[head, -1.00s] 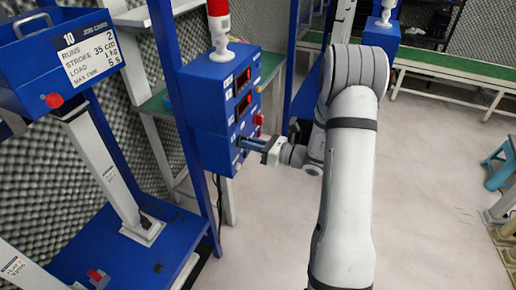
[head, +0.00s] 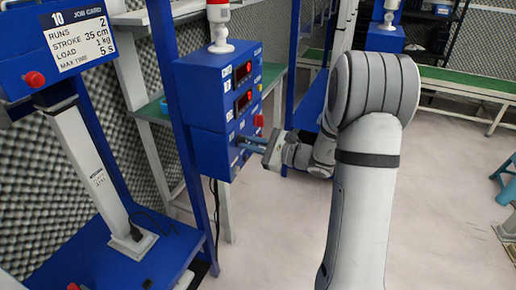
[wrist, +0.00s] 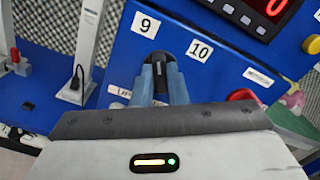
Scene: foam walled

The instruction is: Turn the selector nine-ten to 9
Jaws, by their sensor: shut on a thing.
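The selector nine-ten is a small black knob (wrist: 170,72) on the front of a blue control box (head: 212,152). In the wrist view the white label 9 (wrist: 145,24) is up and left of it, and the label 10 (wrist: 199,50) is to its right. My gripper (wrist: 162,84) has its two blue fingers on either side of the knob and is shut on it. The fingers hide the knob's lower part. I cannot tell exactly where its pointer stands. In the head view my gripper (head: 243,143) reaches the box's lower front from the right.
Red digital displays (head: 243,72) and a red button (head: 259,121) sit above the selector on the box. A blue post (head: 181,120) stands left of the box. A job card (head: 74,38) hangs at the upper left. Floor at the right is mostly clear.

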